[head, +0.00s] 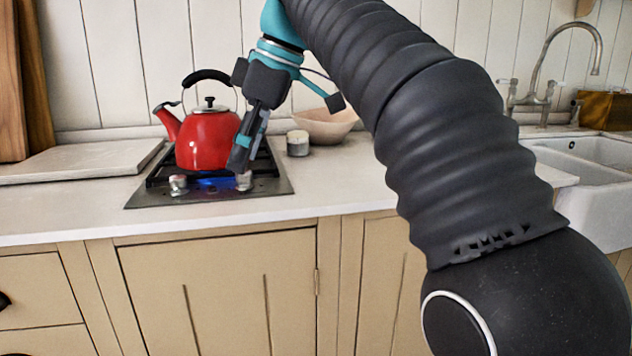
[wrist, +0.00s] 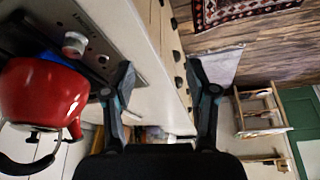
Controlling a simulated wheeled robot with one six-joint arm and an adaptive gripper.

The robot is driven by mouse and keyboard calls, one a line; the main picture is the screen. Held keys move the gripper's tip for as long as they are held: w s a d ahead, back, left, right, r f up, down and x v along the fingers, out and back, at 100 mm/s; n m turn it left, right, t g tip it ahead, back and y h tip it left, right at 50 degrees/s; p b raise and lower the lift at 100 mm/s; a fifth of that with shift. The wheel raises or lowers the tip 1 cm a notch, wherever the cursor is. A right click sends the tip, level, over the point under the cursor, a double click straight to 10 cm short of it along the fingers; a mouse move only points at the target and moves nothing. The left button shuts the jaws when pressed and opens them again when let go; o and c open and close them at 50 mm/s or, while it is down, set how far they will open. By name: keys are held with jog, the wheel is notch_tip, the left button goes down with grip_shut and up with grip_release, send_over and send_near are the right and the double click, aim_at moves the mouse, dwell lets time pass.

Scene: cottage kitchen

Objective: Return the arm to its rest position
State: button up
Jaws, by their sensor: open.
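My gripper (head: 244,155) is at the hob in the head view, in front of the right side of the red kettle (head: 203,140). It is open and empty. In the wrist view the two fingers of my gripper (wrist: 165,105) stand well apart with nothing between them. The kettle also shows in the wrist view (wrist: 42,95), upside down and left of the fingers. My dark ribbed arm reaches across the right half of the head view and hides part of the counter.
The kettle stands on a hob (head: 270,186) with a blue flame and knobs at its front. A small grey tin (head: 298,143) and a pale bowl (head: 327,127) sit right of it. A white board (head: 80,160) lies left. A sink (head: 590,165) with a tap is far right.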

jog(key=s+d+f+m+t+h, duration=0.1)
jog(key=s+d+f+m, duration=0.4)
jog(key=d+f, duration=0.3)
jog(key=s+d+f+m+t+h, duration=0.2)
jog(key=s+d+f+m, duration=0.4)
jog(key=d+f, duration=0.3)
jog(key=s+d+f+m+t+h, duration=0.1)
jog(key=s+d+f+m, duration=0.4)
jog(key=f, duration=0.8)
jog(key=d+m+t, duration=0.1)
jog(key=d, duration=0.2)
jog(key=shift+s+d+f+m, duration=0.15)
jog(key=shift+d+f+m, duration=0.15)
jog(key=shift+d+f, duration=0.05)
